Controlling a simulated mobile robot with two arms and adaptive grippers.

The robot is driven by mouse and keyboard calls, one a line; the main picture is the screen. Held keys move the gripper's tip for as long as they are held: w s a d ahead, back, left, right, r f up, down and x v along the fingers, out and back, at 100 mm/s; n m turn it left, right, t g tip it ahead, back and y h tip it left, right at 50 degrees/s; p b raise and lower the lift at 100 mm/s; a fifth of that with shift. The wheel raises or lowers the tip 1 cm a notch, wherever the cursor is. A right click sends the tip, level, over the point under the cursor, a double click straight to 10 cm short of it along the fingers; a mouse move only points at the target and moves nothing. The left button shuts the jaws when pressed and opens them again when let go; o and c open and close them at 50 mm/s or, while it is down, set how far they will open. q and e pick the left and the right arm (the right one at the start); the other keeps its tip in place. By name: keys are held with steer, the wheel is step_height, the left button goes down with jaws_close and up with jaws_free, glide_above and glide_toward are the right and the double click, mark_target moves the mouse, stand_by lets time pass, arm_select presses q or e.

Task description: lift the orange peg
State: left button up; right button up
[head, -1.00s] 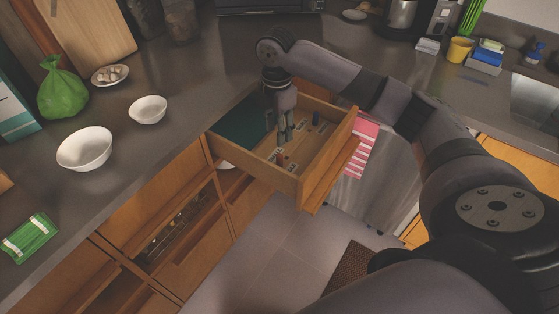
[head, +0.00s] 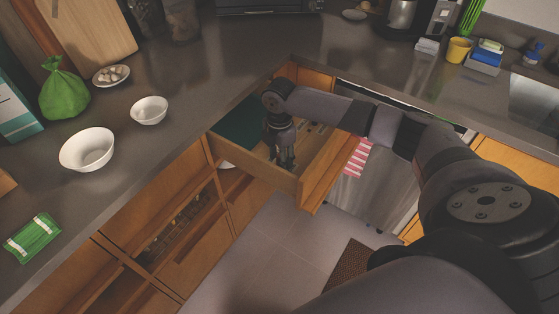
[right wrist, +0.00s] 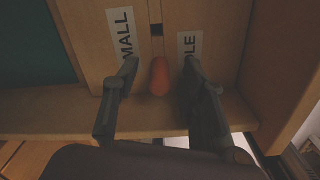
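The orange peg (right wrist: 159,77) stands between the two fingers of my right gripper (right wrist: 160,82) in the right wrist view, with a gap showing on each side. The gripper is open around it. In the head view my right gripper (head: 283,165) reaches down into the open drawer (head: 262,172) near its front wall, and the peg is hidden there. Labels (right wrist: 190,45) reading in part "MALL" and "LE" lie on the wooden drawer floor on either side of the peg. My left gripper is not in view.
The drawer's front wall is close to the gripper. A dark green panel (head: 238,124) covers the drawer's left part. White bowls (head: 87,149), a green bag (head: 63,88) and a green packet (head: 32,237) are on the counter to the left.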

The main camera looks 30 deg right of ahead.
steer(key=shift+c, duration=0.5)
jaws_close()
steer(key=shift+r, duration=0.2)
step_height(320, 180, up, 23)
steer(key=p, duration=0.4)
steer(key=shift+f+p, duration=0.15)
steer(key=shift+p, duration=0.25)
stand_by(0.4)
